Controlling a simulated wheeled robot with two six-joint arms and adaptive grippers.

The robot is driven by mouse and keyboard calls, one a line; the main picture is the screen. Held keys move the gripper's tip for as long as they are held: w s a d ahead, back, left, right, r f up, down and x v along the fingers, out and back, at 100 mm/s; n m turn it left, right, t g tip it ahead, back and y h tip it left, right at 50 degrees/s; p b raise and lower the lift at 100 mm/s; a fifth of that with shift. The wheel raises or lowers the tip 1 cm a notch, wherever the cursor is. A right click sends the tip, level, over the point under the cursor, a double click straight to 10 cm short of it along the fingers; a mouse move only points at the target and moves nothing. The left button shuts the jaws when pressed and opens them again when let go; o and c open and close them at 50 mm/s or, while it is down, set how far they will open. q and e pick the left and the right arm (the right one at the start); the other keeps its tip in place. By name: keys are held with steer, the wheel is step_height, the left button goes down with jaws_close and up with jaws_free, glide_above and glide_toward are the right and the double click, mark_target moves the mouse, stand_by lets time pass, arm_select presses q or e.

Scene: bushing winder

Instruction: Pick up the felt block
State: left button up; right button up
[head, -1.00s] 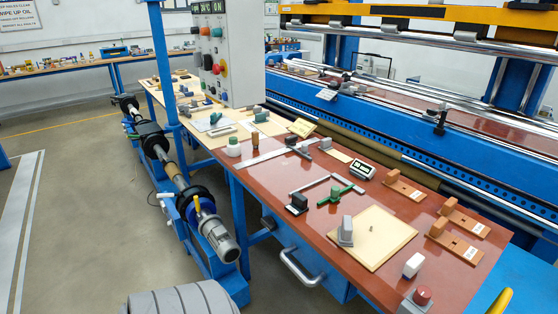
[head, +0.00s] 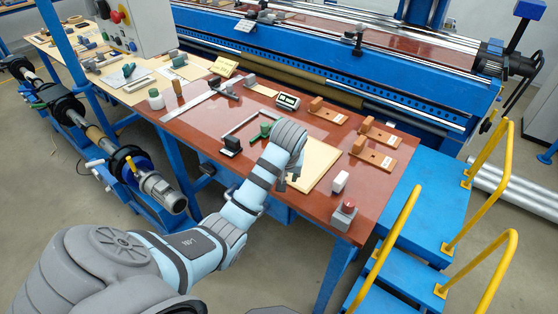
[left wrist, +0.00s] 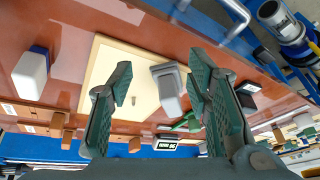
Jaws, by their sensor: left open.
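A grey block with a paler grey face, which looks like the felt block (left wrist: 168,92), stands on a cream board (left wrist: 98,80) in the left wrist view. The board also shows in the head view (head: 322,160), where my arm mostly hides the block. My left gripper (left wrist: 157,84) is open, its two dark green fingers apart. In the wrist view the block appears between the fingertips, nearer the right one; no contact is clear. In the head view my left gripper (head: 288,182) points down over the board. My right gripper is not in view.
On the red-brown table (head: 205,130), a white block (head: 340,181) and a red-topped grey block (head: 344,213) stand right of the board. Wooden holders (head: 372,152) and a digital gauge (head: 288,101) lie behind. A green-handled tool (head: 262,131) is close left. Yellow rails (head: 400,230) stand at right.

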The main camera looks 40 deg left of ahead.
arm_select(q)
steer(key=w+a+r+n, duration=0.3)
steer(key=w+r, duration=0.2)
steer(key=r, duration=0.5)
steer(key=x, duration=0.4)
steer(key=s+x, duration=0.1)
steer(key=x, duration=0.8)
steer(key=shift+s+a+f, duration=0.15)
steer(key=shift+a+f, duration=0.1)
steer(key=shift+f, duration=0.1)
jaws_close()
